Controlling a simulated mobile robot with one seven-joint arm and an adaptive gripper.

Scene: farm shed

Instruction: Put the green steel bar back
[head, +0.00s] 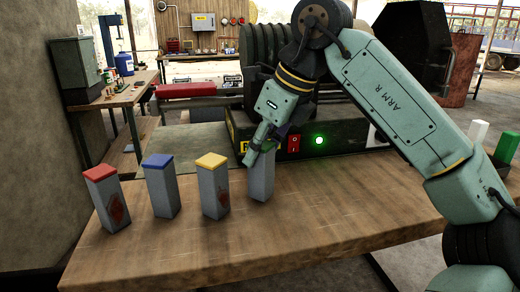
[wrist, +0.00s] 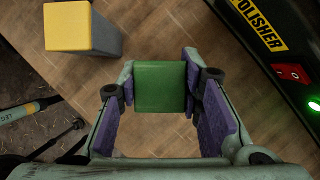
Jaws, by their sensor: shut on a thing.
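My gripper (head: 262,147) is shut on the green steel bar (head: 262,180), a grey upright bar at the right end of a row on the wooden table (head: 330,205). In the wrist view its green top (wrist: 160,87) sits between the two purple-padded fingers of my gripper (wrist: 162,95). In the head view the fingers hide its top. I cannot tell whether its base touches the table. A yellow-topped bar (head: 213,188) stands just left of it, apart. It also shows at the upper left of the wrist view (wrist: 75,28).
A blue-topped bar (head: 162,188) and a red-topped bar (head: 107,200) stand further left. The polisher (head: 345,140), with a lit green lamp, is close behind the bar. White (head: 478,132) and green (head: 507,147) blocks show at the far right, partly behind my arm. The table front is clear.

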